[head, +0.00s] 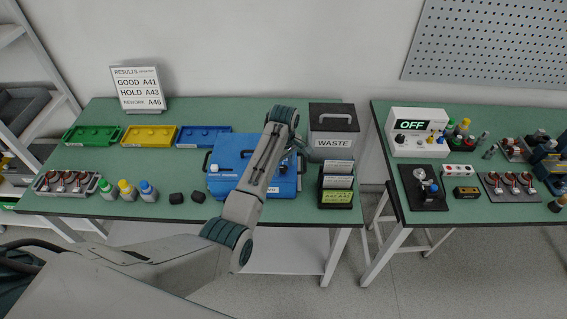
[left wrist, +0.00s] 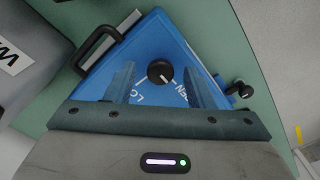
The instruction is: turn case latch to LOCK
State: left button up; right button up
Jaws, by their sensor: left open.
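The blue case (head: 232,150) lies on the left green table, partly hidden behind my left arm. In the left wrist view, its blue lid (left wrist: 178,45) carries a round black latch knob (left wrist: 160,71) with a white pointer. The pointer aims down and right, toward the partly covered lettering ending in "EN". Lettering starting with "LO" stands to the lower left of the knob. My left gripper (left wrist: 158,88) is open above the lid, with one finger on each side of the knob. Contact with the knob cannot be told. My right gripper is not in view.
A grey WASTE bin (head: 334,130) stands close right of the case, with a black card rack (head: 337,186) in front of it. Black blocks (head: 177,198) and bottles (head: 126,190) stand left. Colored trays (head: 149,136) lie behind. A second table (head: 400,178) stands right, across a gap.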

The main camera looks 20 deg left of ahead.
pick_arm(q)
jog(key=c, duration=1)
jog(key=shift+m, duration=0.4)
jog(key=m, duration=0.3)
jog(key=shift+m, duration=0.3)
jog(key=m, duration=0.4)
jog(key=shift+r+m, duration=0.1)
jog(key=shift+m, duration=0.2)
jog(key=m, duration=0.8)
jog(key=shift+m, duration=0.6)
